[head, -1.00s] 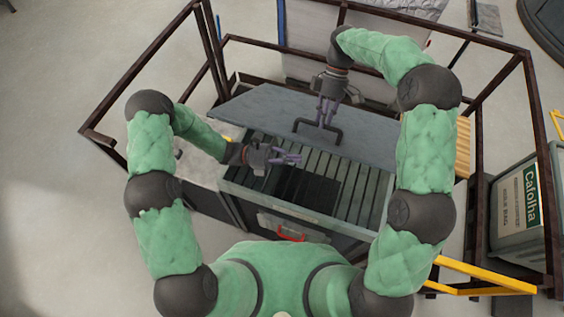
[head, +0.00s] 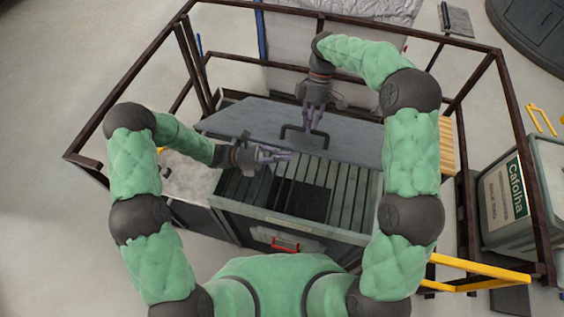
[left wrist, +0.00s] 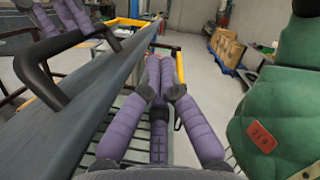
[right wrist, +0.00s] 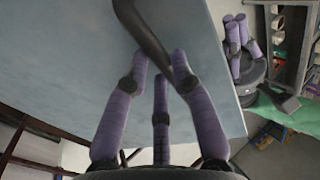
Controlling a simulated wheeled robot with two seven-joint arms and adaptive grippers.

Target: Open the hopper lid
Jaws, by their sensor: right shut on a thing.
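The hopper lid (head: 355,140) is a grey-blue plate with a dark bar handle (head: 287,137). It stands raised at a tilt over the back of the hopper (head: 290,226), and the slatted grate (head: 345,195) shows in front of it. My right gripper (head: 311,127) is shut on the handle, which also passes between its fingers in the right wrist view (right wrist: 160,62). My left gripper (head: 288,155) is over the grate, in front of the lid's lower part. Its fingertips are close together with nothing seen between them in the left wrist view (left wrist: 161,62).
Dark brown rails (head: 115,105) frame the hopper. A labelled grey bin (head: 520,205) and a yellow bar (head: 480,268) are at the right. A red latch (head: 286,244) is on the hopper's front. Open floor lies at the left.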

